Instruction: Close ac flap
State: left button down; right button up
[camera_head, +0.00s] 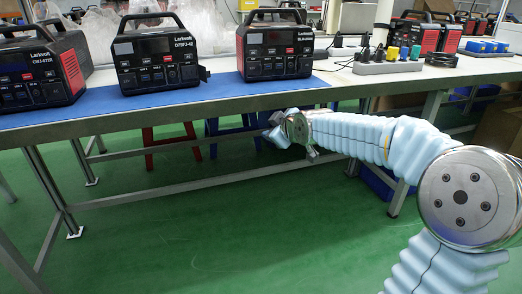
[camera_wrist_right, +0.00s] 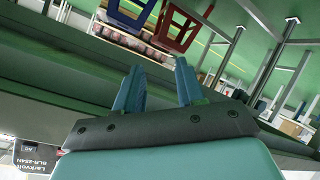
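Three black power stations stand on the table: one at the left (camera_head: 38,72), one in the middle (camera_head: 157,60) and one at the right (camera_head: 275,50). A small dark piece (camera_head: 204,73), perhaps an open flap, sticks out at the lower right of the middle station's front. I cannot make out an open flap on the others. My right gripper (camera_head: 276,130) is below and in front of the table edge, under the right station. In the right wrist view its two fingers (camera_wrist_right: 158,88) are apart with nothing between them. My left gripper is out of view.
A blue mat (camera_head: 150,103) covers the table's front. Red and blue stools (camera_head: 170,140) stand under the table. The green floor in front is clear.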

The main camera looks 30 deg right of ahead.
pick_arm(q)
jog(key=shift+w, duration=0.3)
pick_arm(e)
notch_tip(320, 180, down, 8)
jog(key=w+a+n+t+y, duration=0.1)
jog(key=w+a+n, duration=0.1)
jog(key=w+n, duration=0.1)
jog(key=shift+a+r+n, duration=0.25)
jog(key=shift+a+n, duration=0.05)
jog(key=shift+n, duration=0.2)
